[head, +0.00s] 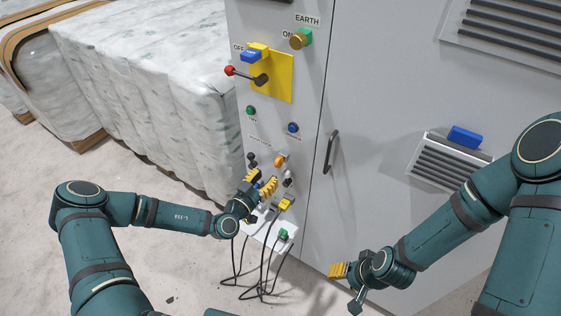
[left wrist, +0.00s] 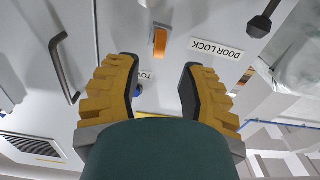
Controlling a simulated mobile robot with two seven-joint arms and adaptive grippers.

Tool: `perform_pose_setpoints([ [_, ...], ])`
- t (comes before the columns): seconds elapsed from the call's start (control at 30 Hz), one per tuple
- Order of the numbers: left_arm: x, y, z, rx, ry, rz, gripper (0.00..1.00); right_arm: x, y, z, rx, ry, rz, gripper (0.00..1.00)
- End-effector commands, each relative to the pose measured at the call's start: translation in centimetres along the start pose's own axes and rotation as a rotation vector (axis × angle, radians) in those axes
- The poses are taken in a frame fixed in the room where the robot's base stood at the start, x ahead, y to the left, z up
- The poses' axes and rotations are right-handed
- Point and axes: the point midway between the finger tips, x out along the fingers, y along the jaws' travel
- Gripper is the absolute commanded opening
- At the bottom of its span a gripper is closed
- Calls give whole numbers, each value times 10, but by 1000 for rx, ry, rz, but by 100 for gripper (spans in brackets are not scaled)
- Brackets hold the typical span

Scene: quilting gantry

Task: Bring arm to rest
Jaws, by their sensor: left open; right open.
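My left gripper (head: 262,186) is in front of the lower part of the grey cabinet's control panel (head: 284,100). In the left wrist view its two yellow fingers (left wrist: 160,92) are apart, with nothing held between them. An orange switch (left wrist: 160,42) shows just beyond the fingertips, beside a DOOR LOCK label (left wrist: 216,50). The orange switch also shows in the head view (head: 281,159), just above the left gripper. My right gripper (head: 338,271) is low in front of the cabinet door, apart from it. No object shows in its fingers.
The panel has a red-knobbed lever (head: 246,76) on a yellow plate, green and blue buttons, and a brass EARTH knob (head: 299,40). A door handle (head: 331,152) sticks out to the right. Black cables (head: 265,270) hang below. Wrapped bales (head: 150,80) stand left; floor in front is open.

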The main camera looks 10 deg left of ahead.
Motion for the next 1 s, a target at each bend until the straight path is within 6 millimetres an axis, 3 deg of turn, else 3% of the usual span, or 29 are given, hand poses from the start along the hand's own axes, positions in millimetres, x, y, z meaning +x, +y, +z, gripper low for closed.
perform_pose_setpoints([
  [0.1, -25, -1, 0, 0, -1, -2, 40, 0, 0, 0, 0, 0, 0, 47],
  [0.3, -52, 0, 0, 0, 1, -1, 40, 0, 0, 0, 0, 0, 0, 47],
  [0.57, -61, 5, -1, 19, 1, 19, 40, 0, 0, 0, 0, 0, 0, 47],
  [0.67, -60, 29, -1, 131, 5, 118, 40, 1, 0, 0, 1, 1, 0, 47],
  [0.77, -65, 78, 0, 381, 34, 334, 40, 3, 1, -1, 1, 4, 0, 47],
  [0.9, -99, 160, 17, 905, 191, 747, 40, 7, 3, -3, 3, 9, 1, 47],
  [1.0, -135, 197, 36, 1287, 392, 1022, 40, 9, 4, -4, 5, 13, 2, 47],
])
